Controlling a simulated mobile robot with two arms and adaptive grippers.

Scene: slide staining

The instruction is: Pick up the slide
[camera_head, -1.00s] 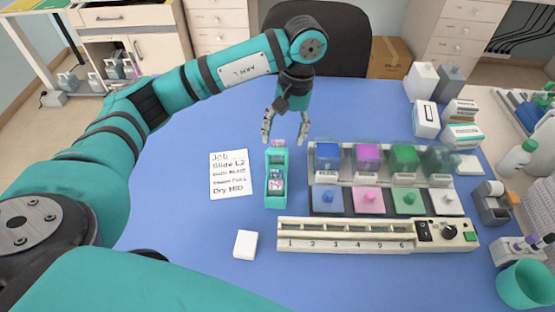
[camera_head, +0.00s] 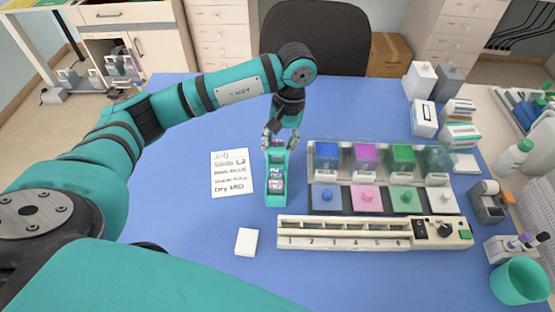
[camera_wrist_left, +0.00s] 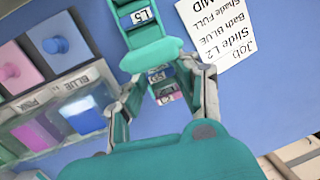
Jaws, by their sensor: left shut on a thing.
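The teal slide rack (camera_head: 276,200) stands on the blue mat and holds several slides (camera_head: 276,182) with labelled ends. My left gripper (camera_head: 279,142) is lowered over the far end of the rack, with a finger on each side. It is shut on a slide there, and the grip itself is mostly hidden. In the left wrist view the left gripper (camera_wrist_left: 162,105) shows with labelled slide ends (camera_wrist_left: 157,76) between its fingers. One label farther along reads L5 (camera_wrist_left: 140,16); the held slide's label is not clear. My right gripper is not in view.
A job card (camera_head: 231,185) lies left of the rack, naming Slide L2. The mat's left side is clear.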

